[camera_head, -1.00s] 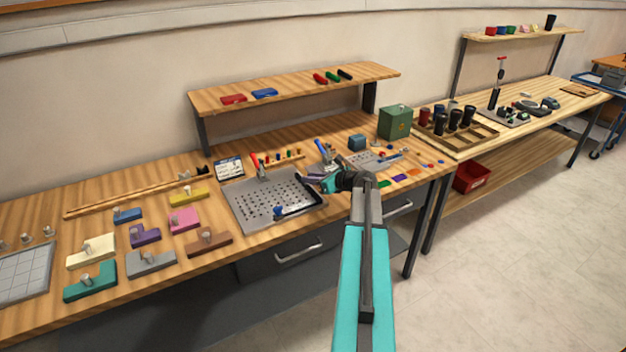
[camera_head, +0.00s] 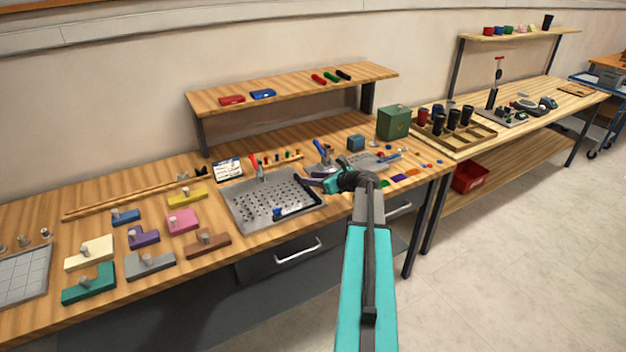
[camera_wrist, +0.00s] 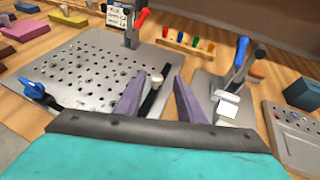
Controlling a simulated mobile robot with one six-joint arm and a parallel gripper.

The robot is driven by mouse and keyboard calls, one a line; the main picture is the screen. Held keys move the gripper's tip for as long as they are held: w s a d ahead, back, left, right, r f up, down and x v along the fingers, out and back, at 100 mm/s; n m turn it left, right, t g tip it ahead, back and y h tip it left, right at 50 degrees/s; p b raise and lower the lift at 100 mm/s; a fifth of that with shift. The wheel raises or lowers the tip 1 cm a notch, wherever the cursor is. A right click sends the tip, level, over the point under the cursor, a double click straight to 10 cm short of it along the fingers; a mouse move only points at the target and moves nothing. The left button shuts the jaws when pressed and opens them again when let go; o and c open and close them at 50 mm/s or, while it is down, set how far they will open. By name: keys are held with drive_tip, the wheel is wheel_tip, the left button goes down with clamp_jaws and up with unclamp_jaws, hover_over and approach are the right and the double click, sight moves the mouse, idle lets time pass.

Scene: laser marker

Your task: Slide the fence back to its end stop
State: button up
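A perforated grey plate (camera_head: 262,203) lies on the bench. In the wrist view the plate (camera_wrist: 75,62) is at left, and part of a dark bar with a pale rounded end (camera_wrist: 153,88) shows between my fingers. A blue knob (camera_wrist: 34,90) sits at the plate's near left corner. My gripper (camera_wrist: 160,88) is open, its two purple-grey fingers spread on either side of the bar; contact cannot be told. In the head view my gripper (camera_head: 308,182) is over the plate's right edge. The end stop cannot be made out.
A red-handled clamp (camera_wrist: 137,25) stands at the plate's back edge. A blue-handled clamp (camera_wrist: 238,65) on its own base is close to the right of my fingers. A blue cube (camera_head: 355,142) and green box (camera_head: 393,122) stand farther right. Coloured blocks lie left.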

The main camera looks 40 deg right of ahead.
drive_tip(key=b+v, duration=0.3)
drive_tip(key=v, duration=1)
drive_tip(key=shift+s, duration=0.2)
